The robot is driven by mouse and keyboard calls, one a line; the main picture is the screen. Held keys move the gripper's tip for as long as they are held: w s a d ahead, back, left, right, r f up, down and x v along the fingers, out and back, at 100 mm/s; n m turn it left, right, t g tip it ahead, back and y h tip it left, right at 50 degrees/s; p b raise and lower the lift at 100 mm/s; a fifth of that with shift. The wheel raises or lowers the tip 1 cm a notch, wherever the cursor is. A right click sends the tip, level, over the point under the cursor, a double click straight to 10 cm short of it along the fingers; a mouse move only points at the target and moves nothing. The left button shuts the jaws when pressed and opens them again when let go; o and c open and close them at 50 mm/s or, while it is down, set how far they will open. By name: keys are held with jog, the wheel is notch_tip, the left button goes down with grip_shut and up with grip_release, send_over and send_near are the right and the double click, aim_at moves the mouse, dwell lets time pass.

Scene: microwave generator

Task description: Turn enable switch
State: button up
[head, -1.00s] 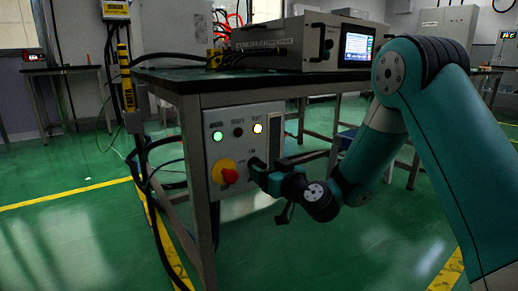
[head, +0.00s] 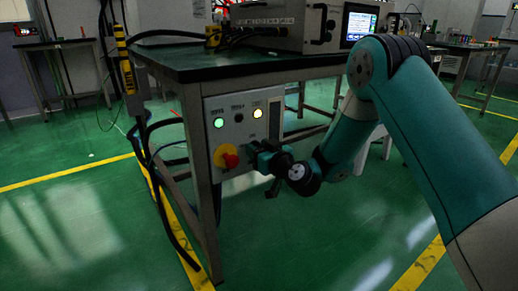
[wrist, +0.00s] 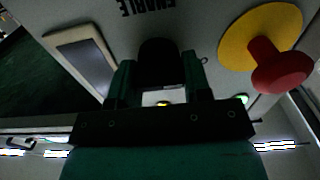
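The enable switch (wrist: 160,58) is a dark round knob below the upside-down ENABLE label in the wrist view. My gripper (wrist: 160,76) has one finger on each side of it, and the inner faces appear to touch its sides. In the head view my gripper (head: 254,154) is at the lower right of the grey control panel (head: 238,138), hiding the switch. The knob's turn angle is too dark to read.
A red emergency button (head: 230,161) on a yellow disc sits close left of my gripper. A green lamp (head: 219,123) and a yellow-white lamp (head: 257,113) glow above. Black cables (head: 146,150) hang by the table leg. A generator box (head: 290,25) stands on the table.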

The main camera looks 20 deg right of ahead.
jog(key=shift+m, duration=0.4)
jog(key=m, duration=0.6)
jog(key=shift+d+m, duration=0.15)
jog(key=shift+m, duration=0.15)
jog(key=m+p, duration=0.1)
jog(key=m, duration=0.2)
jog(key=shift+m, duration=0.3)
jog(key=m, duration=0.2)
jog(key=m+p, duration=0.1)
jog(key=m, duration=0.1)
jog(key=shift+d+f+p, duration=0.1)
jog(key=shift+f+p, duration=0.1)
jog(key=shift+p, duration=0.1)
jog(key=o, duration=0.9)
